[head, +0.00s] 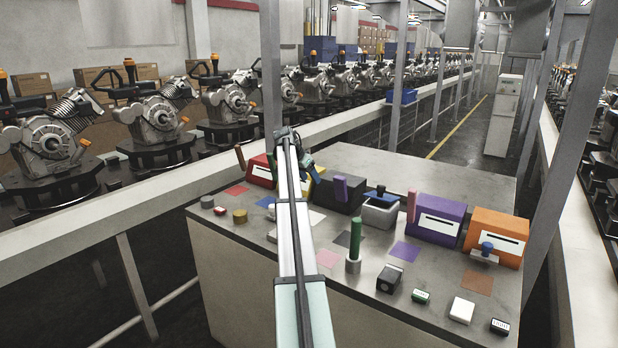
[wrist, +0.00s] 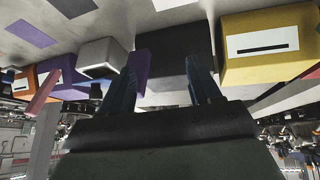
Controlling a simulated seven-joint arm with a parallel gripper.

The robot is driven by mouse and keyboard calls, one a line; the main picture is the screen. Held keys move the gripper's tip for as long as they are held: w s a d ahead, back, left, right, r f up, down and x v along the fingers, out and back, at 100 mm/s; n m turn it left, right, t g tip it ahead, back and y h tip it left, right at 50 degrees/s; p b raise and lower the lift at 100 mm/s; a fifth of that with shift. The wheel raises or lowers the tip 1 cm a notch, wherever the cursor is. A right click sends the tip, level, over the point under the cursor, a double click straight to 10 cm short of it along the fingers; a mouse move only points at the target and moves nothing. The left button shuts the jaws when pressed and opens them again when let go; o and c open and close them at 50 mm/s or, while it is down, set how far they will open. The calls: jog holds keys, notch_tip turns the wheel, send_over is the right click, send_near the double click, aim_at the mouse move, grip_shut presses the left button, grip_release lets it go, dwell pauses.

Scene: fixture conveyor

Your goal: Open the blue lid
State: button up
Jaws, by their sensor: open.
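The blue lid (head: 380,195) sits on top of a small grey container (head: 379,216) near the middle back of the worktable. A small upright handle stands on the lid. In the wrist view the grey container (wrist: 103,58) is left of the fingers; the lid is mostly hidden there. My gripper (head: 307,162) is left of the lid, by the yellow and black boxes, and part of it is hidden by my arm. In the wrist view my gripper (wrist: 161,78) has its fingers spread, with the black box beyond them and nothing held.
The black box (head: 336,195) with a purple upright piece stands between my gripper and the lid. A purple box (head: 437,222) and an orange box (head: 496,238) stand to the right. A green peg (head: 355,237) stands in front. The table behind the boxes is clear.

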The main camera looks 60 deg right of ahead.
jog(key=m+y, duration=0.1)
jog(key=y, duration=0.1)
send_near(382, 187)
jog(key=x, duration=0.7)
jog(key=w+d+x, duration=0.1)
jog(key=x, duration=0.3)
jog(key=shift+d+r, duration=0.1)
jog(key=shift+d, duration=0.05)
jog(key=shift+c, duration=0.2)
grip_shut()
